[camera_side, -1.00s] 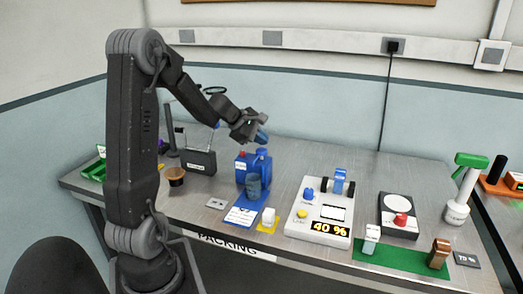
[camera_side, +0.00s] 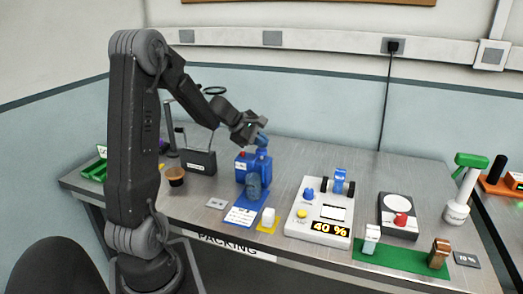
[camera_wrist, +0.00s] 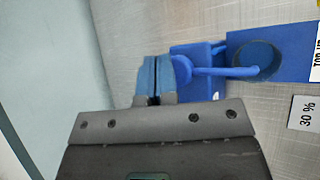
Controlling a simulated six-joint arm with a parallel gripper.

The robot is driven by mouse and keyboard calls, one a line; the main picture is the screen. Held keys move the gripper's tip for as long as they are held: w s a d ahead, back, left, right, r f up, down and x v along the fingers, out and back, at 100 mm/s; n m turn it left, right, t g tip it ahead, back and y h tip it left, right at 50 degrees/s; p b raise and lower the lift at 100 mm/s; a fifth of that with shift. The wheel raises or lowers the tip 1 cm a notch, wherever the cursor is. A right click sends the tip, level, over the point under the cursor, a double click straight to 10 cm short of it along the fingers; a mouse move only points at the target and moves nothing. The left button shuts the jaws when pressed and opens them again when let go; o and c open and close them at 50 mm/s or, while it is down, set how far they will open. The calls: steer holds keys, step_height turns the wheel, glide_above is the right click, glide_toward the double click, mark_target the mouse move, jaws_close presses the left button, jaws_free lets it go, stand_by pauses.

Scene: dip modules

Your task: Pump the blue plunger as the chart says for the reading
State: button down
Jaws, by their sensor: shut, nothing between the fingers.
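The blue pump dispenser (camera_side: 248,163) stands on the bench with its plunger (camera_side: 263,152) on top. In the wrist view, the plunger's spout (camera_wrist: 222,72) reaches over a round dark blue cup (camera_wrist: 262,54). My gripper (camera_side: 262,141) is shut and empty, with its blue fingertips just above the plunger head; whether they touch it is unclear. In the wrist view the closed fingers (camera_wrist: 153,75) cover part of the pump top. The chart card (camera_side: 241,216) lies in front of the cup, its print too small to read.
A white console (camera_side: 302,222) with a blue knob and yellow button carries the display. A white block on a yellow mat (camera_side: 267,229) and a brown cup (camera_side: 175,177) are nearby.

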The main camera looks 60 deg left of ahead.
mark_target(261, 150)
steer(key=shift+f, duration=0.95)
stand_by(0.8)
steer(key=shift+r, duration=1.35)
steer(key=shift+r, duration=2.55)
step_height(261, 150, up, 4)
steer(key=shift+f, duration=0.1)
stand_by(0.5)
steer(key=shift+f, duration=0.15)
